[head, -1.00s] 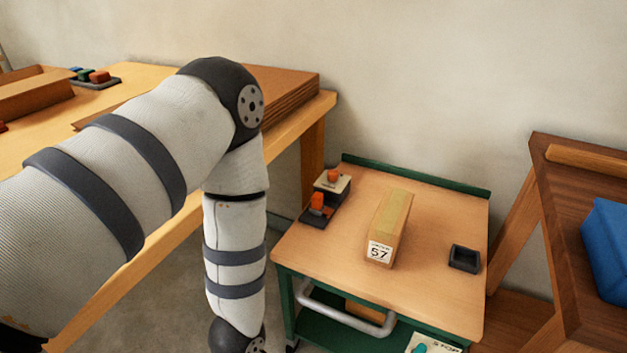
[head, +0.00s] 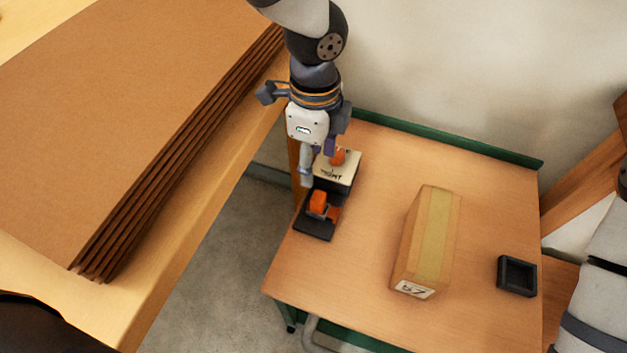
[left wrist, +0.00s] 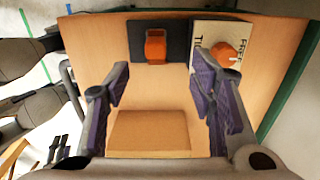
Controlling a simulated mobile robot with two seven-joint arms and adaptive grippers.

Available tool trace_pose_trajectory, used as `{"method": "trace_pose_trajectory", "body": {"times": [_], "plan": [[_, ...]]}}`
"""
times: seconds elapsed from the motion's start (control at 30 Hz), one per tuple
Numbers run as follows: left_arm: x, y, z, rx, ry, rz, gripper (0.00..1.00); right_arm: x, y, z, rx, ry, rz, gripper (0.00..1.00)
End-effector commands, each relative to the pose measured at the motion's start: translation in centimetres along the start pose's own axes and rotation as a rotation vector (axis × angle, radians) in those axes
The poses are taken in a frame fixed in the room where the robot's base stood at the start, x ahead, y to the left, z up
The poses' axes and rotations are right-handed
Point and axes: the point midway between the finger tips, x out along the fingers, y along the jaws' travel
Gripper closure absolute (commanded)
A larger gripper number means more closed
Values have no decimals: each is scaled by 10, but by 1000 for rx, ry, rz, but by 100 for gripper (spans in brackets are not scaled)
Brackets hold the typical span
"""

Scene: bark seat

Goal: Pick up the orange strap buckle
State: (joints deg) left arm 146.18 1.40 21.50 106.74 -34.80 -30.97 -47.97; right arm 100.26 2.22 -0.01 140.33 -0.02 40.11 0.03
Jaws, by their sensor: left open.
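An orange buckle-like piece (head: 318,203) sits on a dark tray (head: 313,226) at the left edge of the small table; it also shows in the left wrist view (left wrist: 156,46). A second, rounder orange piece (head: 338,157) sits just behind it on a cream block with lettering (head: 345,170). The pictures do not settle which is the strap buckle. My left gripper (head: 318,163) points down over these pieces, open and empty. In the left wrist view its fingers (left wrist: 160,85) stand wide apart, with both orange pieces beyond their tips. My right gripper is out of view.
A green rim (head: 450,142) edges the table's back. A workbench with stacked brown sheets (head: 130,110) is at left. The tabletop between has free room.

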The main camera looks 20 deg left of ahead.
Motion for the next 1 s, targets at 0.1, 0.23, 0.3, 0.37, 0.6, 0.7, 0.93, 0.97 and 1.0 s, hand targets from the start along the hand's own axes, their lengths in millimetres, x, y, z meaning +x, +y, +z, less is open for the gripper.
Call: {"method": "trace_pose_trajectory", "body": {"times": [0.1,0.23,0.3,0.37,0.6,0.7,0.93,0.97,1.0], "plan": [[35,3,0,2,-2,14,50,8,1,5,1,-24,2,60],[57,3,0,-1,-1,12,50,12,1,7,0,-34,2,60],[64,3,-1,-1,0,10,50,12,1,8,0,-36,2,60],[73,3,-3,0,-1,10,50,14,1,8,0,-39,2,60],[113,3,-8,-2,1,9,50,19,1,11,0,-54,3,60],[114,2,-8,-2,1,5,50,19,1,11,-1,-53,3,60],[114,2,-8,-3,1,4,70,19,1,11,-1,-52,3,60],[114,2,-8,-3,1,4,77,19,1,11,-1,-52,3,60],[113,2,-8,-3,1,5,86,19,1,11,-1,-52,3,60]]}}
